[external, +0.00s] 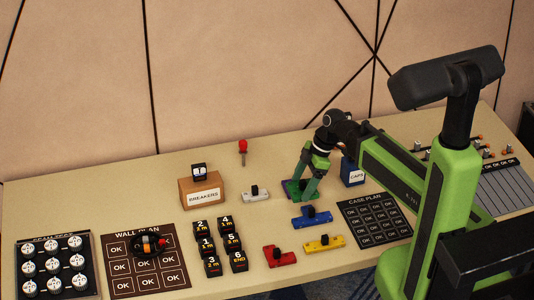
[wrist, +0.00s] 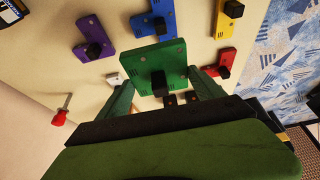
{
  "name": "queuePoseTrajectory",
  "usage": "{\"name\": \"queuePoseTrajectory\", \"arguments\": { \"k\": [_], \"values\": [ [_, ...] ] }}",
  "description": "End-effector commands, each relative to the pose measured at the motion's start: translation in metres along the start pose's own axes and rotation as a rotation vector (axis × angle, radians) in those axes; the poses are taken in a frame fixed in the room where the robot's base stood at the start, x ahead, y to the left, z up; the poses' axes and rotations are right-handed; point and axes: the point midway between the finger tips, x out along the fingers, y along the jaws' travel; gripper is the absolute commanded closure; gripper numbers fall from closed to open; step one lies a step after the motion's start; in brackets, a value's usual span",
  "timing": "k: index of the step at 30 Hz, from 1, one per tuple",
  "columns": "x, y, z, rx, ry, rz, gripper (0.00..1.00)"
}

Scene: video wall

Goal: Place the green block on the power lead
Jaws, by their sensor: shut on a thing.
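The green block (wrist: 172,52) is a flat square plate with a black knob, central in the wrist view. My gripper (wrist: 163,86) is shut on it, with a green finger at each side of the knob. In the external view my gripper (external: 302,180) points down over the back right of the table, and the fingers partly hide the block. A coiled black thing with orange parts (external: 150,245), which may be the power lead, lies on the wall plan (external: 120,284) at the front left, well apart from my gripper.
Purple (wrist: 95,38), blue (external: 312,216), yellow (external: 324,243), red (external: 280,257) and white (external: 255,193) blocks lie around my gripper. The back left is clear.

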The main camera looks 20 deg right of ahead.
Motion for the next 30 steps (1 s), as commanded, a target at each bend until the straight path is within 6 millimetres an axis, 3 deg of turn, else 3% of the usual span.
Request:
{"name": "queuePoseTrajectory", "arguments": {
  "k": [8, 11, 13, 17, 21, 27, 30],
  "values": [
    [0.001, 0.001, -0.001, -0.002, 0.0, -0.001, 0.79],
    [0.003, 0.008, -0.014, -0.016, 0.001, -0.007, 0.79],
    [0.008, 0.017, -0.034, -0.039, 0.001, -0.016, 0.79],
    [0.024, 0.036, -0.094, -0.103, 0.001, -0.042, 0.79],
    [0.047, 0.049, -0.172, -0.182, 0.001, -0.075, 0.79],
    [0.082, 0.048, -0.284, -0.29, 0.001, -0.119, 0.79],
    [0.095, 0.041, -0.324, -0.328, 0.0, -0.135, 0.79]
  ]
}}
